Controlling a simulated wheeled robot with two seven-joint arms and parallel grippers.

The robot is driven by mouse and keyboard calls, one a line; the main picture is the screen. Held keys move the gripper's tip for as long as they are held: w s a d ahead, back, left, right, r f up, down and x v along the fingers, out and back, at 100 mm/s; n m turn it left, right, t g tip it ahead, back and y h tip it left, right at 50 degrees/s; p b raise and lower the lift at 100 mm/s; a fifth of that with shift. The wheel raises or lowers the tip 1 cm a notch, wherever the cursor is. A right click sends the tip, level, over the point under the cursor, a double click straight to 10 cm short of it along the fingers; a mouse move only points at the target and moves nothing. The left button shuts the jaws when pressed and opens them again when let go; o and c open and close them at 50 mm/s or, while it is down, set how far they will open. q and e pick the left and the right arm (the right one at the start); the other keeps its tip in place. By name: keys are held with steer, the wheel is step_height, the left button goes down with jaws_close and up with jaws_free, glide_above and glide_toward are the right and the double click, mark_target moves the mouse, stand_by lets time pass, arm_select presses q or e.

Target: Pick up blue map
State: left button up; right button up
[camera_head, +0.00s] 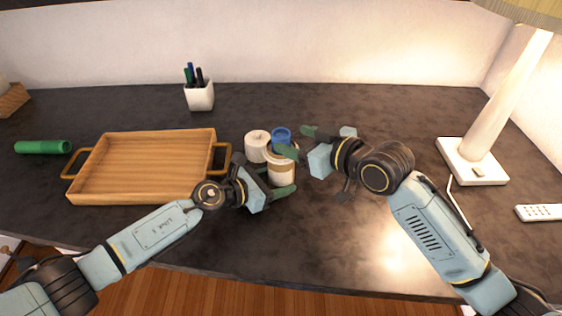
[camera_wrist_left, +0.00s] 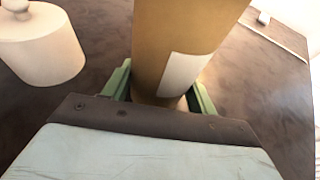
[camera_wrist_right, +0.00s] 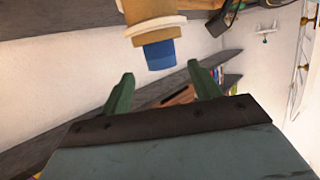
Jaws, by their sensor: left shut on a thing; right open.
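A blue rolled map (camera_head: 281,134) sticks out of the top of a tan tube (camera_head: 281,172) just right of the wooden tray. My left gripper (camera_head: 272,181) is shut around the tube, one green finger on each side. In the left wrist view the tan tube (camera_wrist_left: 185,35) with a white label stands between the fingers. My right gripper (camera_head: 299,142) is open and empty, close to the right of the map. In the right wrist view the blue map's end (camera_wrist_right: 160,55) is beyond the open fingers, apart from them. The rest of the map is hidden inside the tube.
A white lidded jar (camera_head: 257,147) stands close left of the tube. The wooden tray (camera_head: 140,168) is empty. A green roll (camera_head: 43,147) lies at the far left. A pen cup (camera_head: 200,96) stands behind; a lamp (camera_head: 472,165) and remote (camera_head: 540,212) are at right.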

mark_target(288, 138)
steer(key=shift+x, duration=2.65)
steer(key=shift+s, duration=0.1)
steer(key=c, duration=1.3)
